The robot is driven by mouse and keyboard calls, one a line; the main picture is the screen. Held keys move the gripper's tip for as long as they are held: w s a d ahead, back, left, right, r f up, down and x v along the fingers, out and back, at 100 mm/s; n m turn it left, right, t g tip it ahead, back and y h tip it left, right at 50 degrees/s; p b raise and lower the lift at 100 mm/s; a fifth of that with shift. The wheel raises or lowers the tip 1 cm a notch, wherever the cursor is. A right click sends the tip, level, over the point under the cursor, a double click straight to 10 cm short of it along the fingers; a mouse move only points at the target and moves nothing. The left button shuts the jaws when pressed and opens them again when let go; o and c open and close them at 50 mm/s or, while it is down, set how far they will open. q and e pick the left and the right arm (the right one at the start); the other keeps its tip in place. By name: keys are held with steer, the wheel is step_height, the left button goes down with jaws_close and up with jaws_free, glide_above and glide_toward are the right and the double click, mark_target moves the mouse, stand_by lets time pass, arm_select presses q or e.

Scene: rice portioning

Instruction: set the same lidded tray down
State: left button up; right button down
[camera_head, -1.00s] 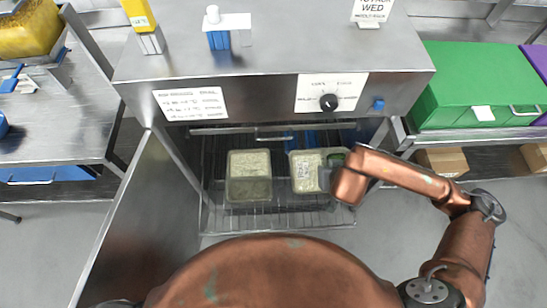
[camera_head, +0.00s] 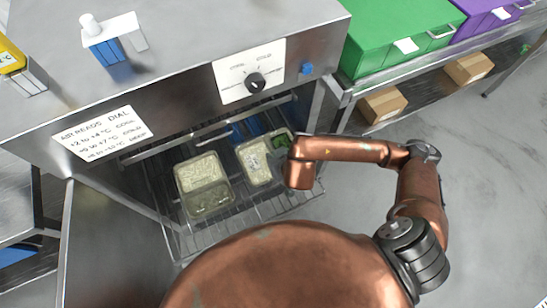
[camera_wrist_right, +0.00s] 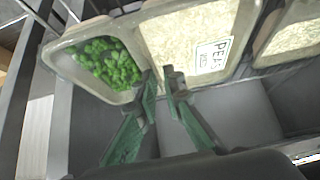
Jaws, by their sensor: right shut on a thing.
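The lidded tray (camera_head: 254,165) has a pale rice compartment and a green pea compartment. It is inside the open cabinet, at the wire rack, right of another tray. The right wrist view shows its peas (camera_wrist_right: 108,62), its pale side (camera_wrist_right: 190,40) and a "PEAS" label (camera_wrist_right: 212,55). My right gripper (camera_wrist_right: 163,80) is shut on this tray at its near edge, by the divider between the compartments. In the head view my right wrist hides most of the fingers. I cannot tell whether the tray's base touches the rack. My left gripper is not in view.
A second tray (camera_head: 203,183) with pale contents sits close on the left. The wire rack (camera_head: 270,208) extends in front of both. The cabinet (camera_head: 190,85) has a dial and a sign above the opening. Its open door (camera_head: 105,245) is at left. Green (camera_head: 400,35) and purple (camera_head: 490,12) boxes stand right.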

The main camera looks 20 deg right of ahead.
steer(key=shift+f, duration=0.95)
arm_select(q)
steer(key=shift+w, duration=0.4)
arm_select(e)
steer(key=shift+f, duration=0.15)
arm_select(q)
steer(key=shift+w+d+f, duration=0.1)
arm_select(e)
steer(key=shift+f, duration=0.1)
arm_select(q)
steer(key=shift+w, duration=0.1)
arm_select(e)
steer(key=c, duration=2)
jaws_free()
steer(key=shift+c, duration=0.2)
